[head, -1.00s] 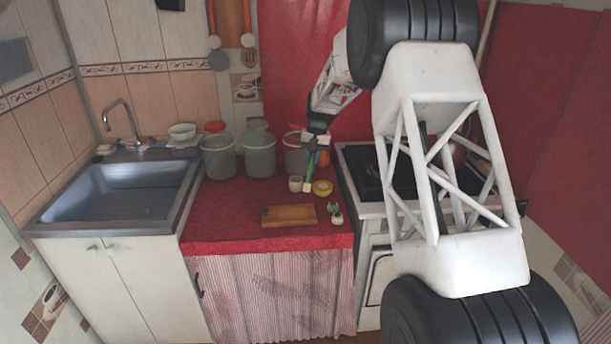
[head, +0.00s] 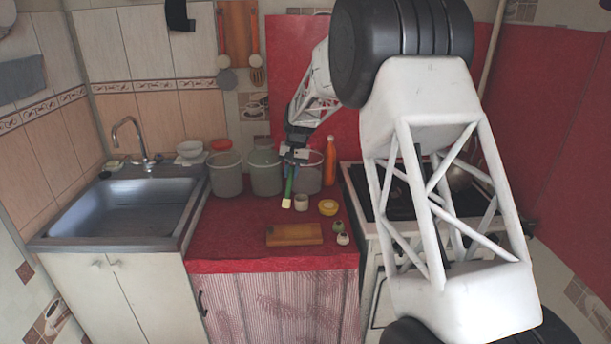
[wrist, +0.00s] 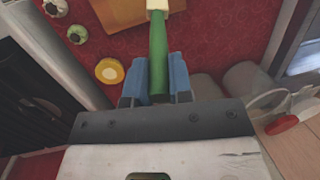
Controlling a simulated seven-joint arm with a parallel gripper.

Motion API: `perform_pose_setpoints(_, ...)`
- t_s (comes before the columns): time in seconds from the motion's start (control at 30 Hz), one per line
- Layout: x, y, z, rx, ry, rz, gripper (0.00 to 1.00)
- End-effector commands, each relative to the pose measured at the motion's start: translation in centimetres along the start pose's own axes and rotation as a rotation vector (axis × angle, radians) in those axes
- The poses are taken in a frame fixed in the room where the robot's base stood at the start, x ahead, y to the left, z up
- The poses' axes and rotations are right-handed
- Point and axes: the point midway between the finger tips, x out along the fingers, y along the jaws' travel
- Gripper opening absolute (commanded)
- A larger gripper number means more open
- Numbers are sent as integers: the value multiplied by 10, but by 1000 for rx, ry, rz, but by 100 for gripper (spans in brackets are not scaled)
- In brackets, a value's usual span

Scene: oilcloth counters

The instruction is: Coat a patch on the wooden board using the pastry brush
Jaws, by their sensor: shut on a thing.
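The pastry brush (head: 289,184) has a green handle and a pale cream head. My gripper (head: 293,161) is shut on its handle, and the brush hangs head down above the counter, just left of a small whitish cup. The wooden board (head: 294,235) lies flat near the counter's front edge, nearer the camera than the brush head, which is apart from it. In the wrist view the blue fingers (wrist: 156,76) hold the green handle (wrist: 158,50). The brush head (wrist: 161,4) is cut off at the top edge and overlaps part of the board (wrist: 112,14).
The whitish cup (head: 301,203) and a yellow round item (head: 328,207) stand behind the board. Two small round items (head: 338,226) (head: 343,240) lie to its right. Canisters (head: 225,174) and an orange bottle (head: 330,158) line the back. The red counter (head: 222,235) is clear left of the board.

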Motion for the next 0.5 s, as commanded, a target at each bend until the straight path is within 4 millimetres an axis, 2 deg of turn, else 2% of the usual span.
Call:
perform_pose_setpoints(0.13, -2, -13, 5, 0, 0, 0, 0)
perform_pose_setpoints(0.5, -2, -14, 5, 0, 1, 0, 0)
